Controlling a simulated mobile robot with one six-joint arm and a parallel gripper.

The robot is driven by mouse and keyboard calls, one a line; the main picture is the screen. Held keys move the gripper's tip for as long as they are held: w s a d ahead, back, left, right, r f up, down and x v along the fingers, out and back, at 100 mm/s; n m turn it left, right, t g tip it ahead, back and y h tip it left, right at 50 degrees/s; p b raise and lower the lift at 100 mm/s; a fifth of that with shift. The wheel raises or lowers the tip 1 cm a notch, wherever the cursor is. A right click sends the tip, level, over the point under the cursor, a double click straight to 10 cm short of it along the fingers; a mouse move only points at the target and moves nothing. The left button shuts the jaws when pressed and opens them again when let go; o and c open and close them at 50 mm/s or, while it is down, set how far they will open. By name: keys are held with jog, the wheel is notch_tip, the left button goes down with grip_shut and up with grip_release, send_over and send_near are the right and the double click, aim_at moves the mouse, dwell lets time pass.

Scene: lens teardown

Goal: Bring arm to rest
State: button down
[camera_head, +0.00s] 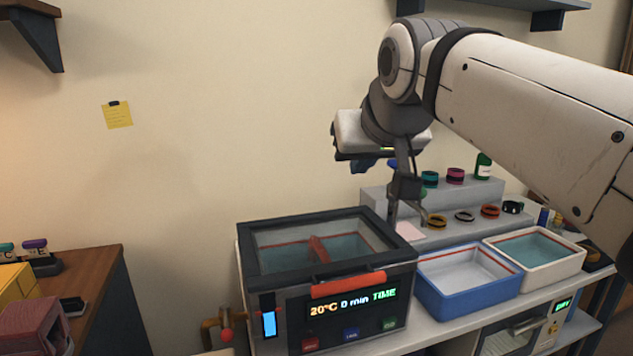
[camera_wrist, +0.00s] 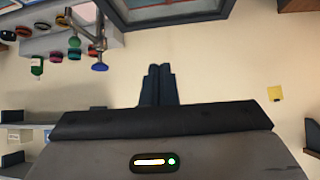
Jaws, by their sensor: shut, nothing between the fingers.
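My gripper (camera_head: 368,164) hangs in the air in front of the wall, above and behind the dark-framed machine. Its white and dark wrist body hides most of its fingers in the head view. In the wrist view the two dark fingers of my gripper (camera_wrist: 158,72) lie together, with nothing between them. My arm reaches in from the right side of the head view.
Below stands the machine (camera_head: 373,343) with a lidded window and a display. Right of it are a blue-rimmed tray (camera_head: 455,307) and a white tray (camera_head: 548,276).

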jog(key=s+d+f+m+g+h+p, duration=0.1)
jog(key=s+d+f+g+p, duration=0.2)
jog(key=s+f, duration=0.4)
jog(key=s+d+f+m+g+p, duration=0.1)
jog(key=s+d+f+g+p, duration=0.2)
jog(key=f, duration=1.2)
jog(key=s+d+p, duration=0.2)
jog(key=s+p, duration=0.1)
jog(key=s, duration=0.1)
jog(key=shift+s+d+g+h, duration=0.25)
jog(key=shift+s+g+h, duration=0.05)
jog(key=shift+g+h, duration=0.1)
